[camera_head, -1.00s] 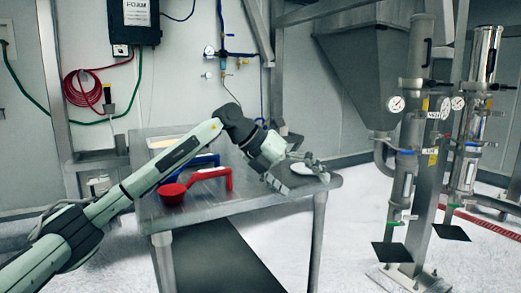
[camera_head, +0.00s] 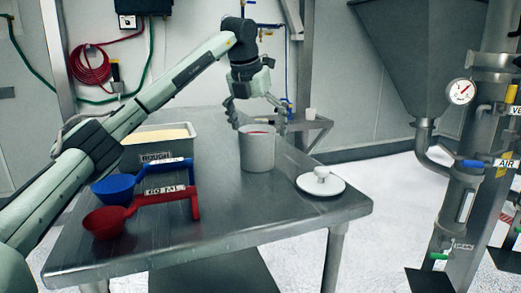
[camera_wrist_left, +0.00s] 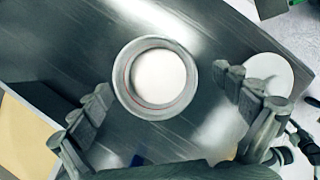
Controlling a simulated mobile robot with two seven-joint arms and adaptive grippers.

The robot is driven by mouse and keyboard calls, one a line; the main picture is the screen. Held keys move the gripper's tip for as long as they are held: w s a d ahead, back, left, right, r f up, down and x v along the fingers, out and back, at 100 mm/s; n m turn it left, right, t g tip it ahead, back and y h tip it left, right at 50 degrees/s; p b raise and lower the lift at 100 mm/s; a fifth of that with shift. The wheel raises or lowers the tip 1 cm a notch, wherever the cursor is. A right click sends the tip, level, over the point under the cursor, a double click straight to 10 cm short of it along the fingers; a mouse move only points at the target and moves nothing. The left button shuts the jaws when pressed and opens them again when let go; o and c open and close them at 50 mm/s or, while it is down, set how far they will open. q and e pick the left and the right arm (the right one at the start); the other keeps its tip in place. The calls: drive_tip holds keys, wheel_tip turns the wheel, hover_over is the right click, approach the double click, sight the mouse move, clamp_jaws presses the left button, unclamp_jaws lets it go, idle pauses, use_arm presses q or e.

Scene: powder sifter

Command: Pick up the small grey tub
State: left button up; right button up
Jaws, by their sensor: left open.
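The small grey tub (camera_head: 257,154) stands upright and open on the metal table, with a red edge showing inside its mouth. In the left wrist view its round rim (camera_wrist_left: 118,82) surrounds a white inside. My left gripper (camera_head: 257,121) is open and points down above the tub, with its fingers spread to either side of the mouth. In the wrist view the left gripper's fingers (camera_wrist_left: 163,92) lie left and right of the rim, apart from it. My right gripper is not in view.
A white lid with a knob (camera_head: 320,184) lies right of the tub. Left of it are a blue scoop (camera_head: 114,188), a red scoop (camera_head: 104,222) and a grey bin (camera_head: 133,157) of yellow powder. The table (camera_head: 270,220) is bare in front of the tub.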

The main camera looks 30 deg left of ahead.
use_arm(q)
drive_tip(key=shift+w+f, duration=0.1)
drive_tip(key=shift+f, duration=0.3)
drive_tip(key=shift+w+a+f, duration=0.1)
drive_tip(key=shift+a+f, duration=0.05)
drive_tip(key=shift+f, duration=0.2)
drive_tip(key=x, duration=0.3)
drive_tip(key=shift+a+f, duration=0.2)
drive_tip(key=shift+f, duration=0.1)
drive_tip(key=shift+w+f, duration=0.25)
drive_tip(key=shift+f, duration=0.05)
drive_tip(key=shift+c, duration=0.8)
drive_tip(key=c, duration=1.2)
drive_tip(key=shift+r, duration=0.1)
drive_tip(key=shift+c, duration=0.5)
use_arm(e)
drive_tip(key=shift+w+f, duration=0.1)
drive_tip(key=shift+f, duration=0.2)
use_arm(q)
drive_tip(key=shift+r, duration=0.1)
